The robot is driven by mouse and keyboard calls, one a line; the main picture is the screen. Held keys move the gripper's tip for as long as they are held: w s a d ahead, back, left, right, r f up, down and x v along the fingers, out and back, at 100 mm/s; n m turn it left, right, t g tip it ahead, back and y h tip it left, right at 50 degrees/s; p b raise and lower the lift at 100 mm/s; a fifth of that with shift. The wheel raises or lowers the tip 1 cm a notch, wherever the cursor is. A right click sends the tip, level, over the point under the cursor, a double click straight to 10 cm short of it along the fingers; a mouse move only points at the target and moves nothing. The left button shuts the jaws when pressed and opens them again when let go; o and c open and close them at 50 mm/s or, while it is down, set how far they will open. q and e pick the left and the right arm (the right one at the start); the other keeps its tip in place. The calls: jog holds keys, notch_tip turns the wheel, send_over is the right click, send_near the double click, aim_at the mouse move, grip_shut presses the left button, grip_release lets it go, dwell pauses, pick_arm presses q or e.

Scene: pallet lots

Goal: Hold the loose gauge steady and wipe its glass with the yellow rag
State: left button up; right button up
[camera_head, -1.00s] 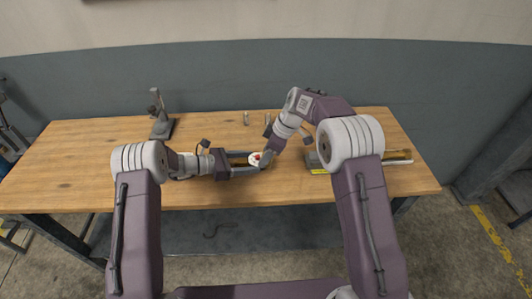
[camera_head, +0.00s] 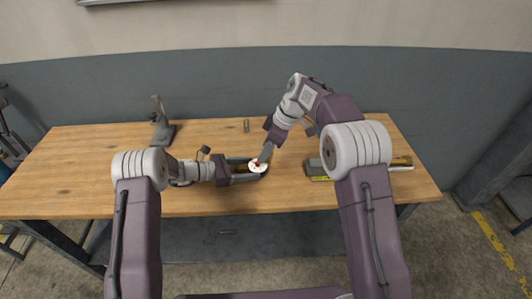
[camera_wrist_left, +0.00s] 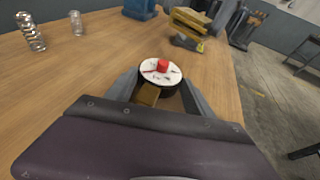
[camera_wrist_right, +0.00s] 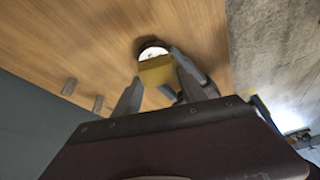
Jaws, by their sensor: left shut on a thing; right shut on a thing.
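The gauge (camera_head: 257,168) is a round white dial with a red piece on it. It shows clearly in the left wrist view (camera_wrist_left: 153,72). My left gripper (camera_head: 245,168) is shut on the gauge, low over the table. A brown-yellow piece (camera_wrist_left: 148,94) shows between its jaws. My right gripper (camera_wrist_right: 160,88) is shut on the yellow rag (camera_wrist_right: 157,70), which overlaps part of the dial (camera_wrist_right: 152,53) in the right wrist view. In the head view its fingertips (camera_head: 265,154) are at the dial's upper edge; I cannot tell whether the rag touches the glass.
The wooden table (camera_head: 90,170) is clear on the left. A dark stand (camera_head: 161,125) is at the back left. A clear coiled piece (camera_wrist_left: 31,32) stands behind the gauge with a smaller clear one (camera_wrist_left: 76,22). A grey block (camera_head: 318,168) with a yellow edge lies right.

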pick_arm(q)
jog(key=shift+f, duration=0.1)
jog(key=o, duration=1.7)
jog(key=v, duration=1.2)
jog(key=shift+s, duration=0.1)
